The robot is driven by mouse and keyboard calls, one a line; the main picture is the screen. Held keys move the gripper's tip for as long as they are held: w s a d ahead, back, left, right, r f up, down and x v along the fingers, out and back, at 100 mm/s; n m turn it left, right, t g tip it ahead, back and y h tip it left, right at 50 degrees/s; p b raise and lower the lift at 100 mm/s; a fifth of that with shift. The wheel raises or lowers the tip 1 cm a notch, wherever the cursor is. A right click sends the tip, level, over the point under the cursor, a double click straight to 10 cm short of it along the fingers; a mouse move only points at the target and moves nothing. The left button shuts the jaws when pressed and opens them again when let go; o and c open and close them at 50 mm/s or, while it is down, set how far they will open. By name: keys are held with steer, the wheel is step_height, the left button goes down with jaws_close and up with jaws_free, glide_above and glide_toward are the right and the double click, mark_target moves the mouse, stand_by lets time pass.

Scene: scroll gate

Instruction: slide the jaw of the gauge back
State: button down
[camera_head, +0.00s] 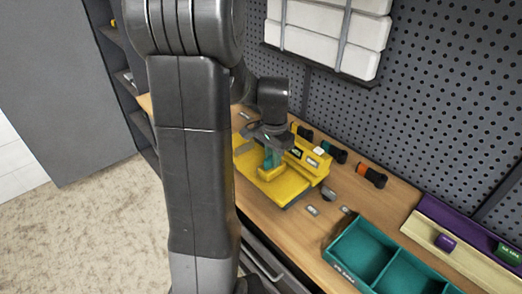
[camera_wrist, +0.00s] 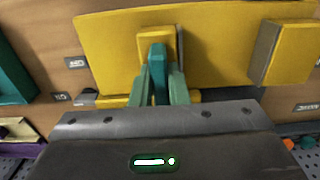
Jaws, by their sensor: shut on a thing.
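The yellow gauge (camera_head: 285,187) lies on the wooden workbench, with a flat plate in front and a raised yellow body behind. In the wrist view its plate (camera_wrist: 215,40) fills the top. A small yellow block (camera_wrist: 148,42), apparently the jaw, stands on the plate with a dark teal upright piece (camera_wrist: 158,62) in front of it. My gripper (camera_head: 270,158) reaches down over the gauge. In the wrist view the pale green fingers of my gripper (camera_wrist: 158,88) are shut on either side of the teal piece. The exact contact is partly hidden.
A teal two-compartment bin (camera_head: 365,250) stands at the right front of the bench. Orange-and-black items (camera_head: 372,176) lie behind the gauge. A beige rack (camera_head: 440,235) holds purple and green blocks. A pegboard (camera_head: 440,110) closes the back.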

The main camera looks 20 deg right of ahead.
steer(key=shift+s, duration=0.15)
steer(key=c, duration=1.4)
jaws_free()
steer(key=shift+s+d, duration=0.15)
steer(key=shift+r, duration=0.1)
step_height(320, 180, up, 14)
steer(key=shift+b, duration=0.35)
steer(key=shift+f, duration=0.25)
step_height(320, 180, down, 14)
steer(key=shift+r+p, duration=0.25)
steer(key=shift+p, duration=0.15)
steer(key=shift+w+f, duration=0.1)
steer(key=shift+w, duration=0.25)
steer(key=shift+w+a, duration=0.35)
steer(key=shift+w, duration=0.2)
